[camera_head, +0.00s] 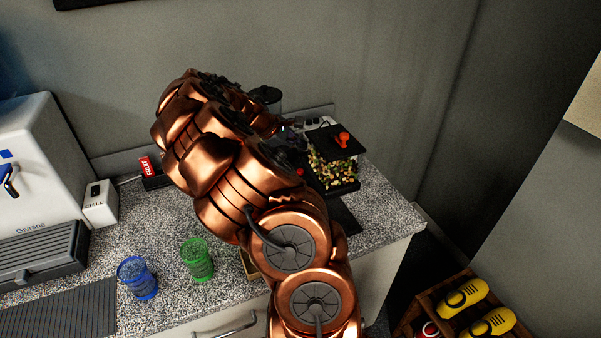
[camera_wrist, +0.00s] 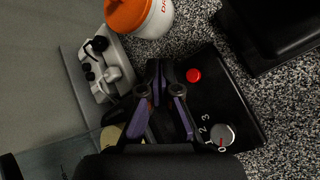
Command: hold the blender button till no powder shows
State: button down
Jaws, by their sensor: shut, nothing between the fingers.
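The blender's black base (camera_wrist: 215,100) fills the middle right of the wrist view. A round red button (camera_wrist: 193,75) and a silver dial (camera_wrist: 222,135) marked with numbers sit on it. My gripper (camera_wrist: 162,68) is shut and empty, its tips just left of the red button and apart from it in the picture; I cannot tell their height above the base. In the head view my arm hides the gripper and most of the blender. A dark-lidded jar (camera_head: 266,94) shows behind the arm, possibly the blender jar. No powder can be made out.
A white container with an orange lid (camera_wrist: 140,15) and a power strip (camera_wrist: 103,68) are close to the gripper. A clear box of mixed pieces (camera_head: 335,172) stands right of my arm. Green (camera_head: 196,260) and blue (camera_head: 138,278) cups stand on the speckled counter (camera_head: 210,305).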

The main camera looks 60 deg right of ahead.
aim_at(299, 171)
jog(key=shift+f+b, duration=1.35)
jog(key=shift+f, duration=1.95)
jog(key=shift+f, duration=0.4)
jog(key=shift+f+b, duration=0.45)
jog(key=shift+b, duration=0.1)
jog(key=shift+r, duration=0.1)
dwell(3.3)
jog(key=shift+r+p, duration=0.4)
jog(key=shift+r, duration=0.4)
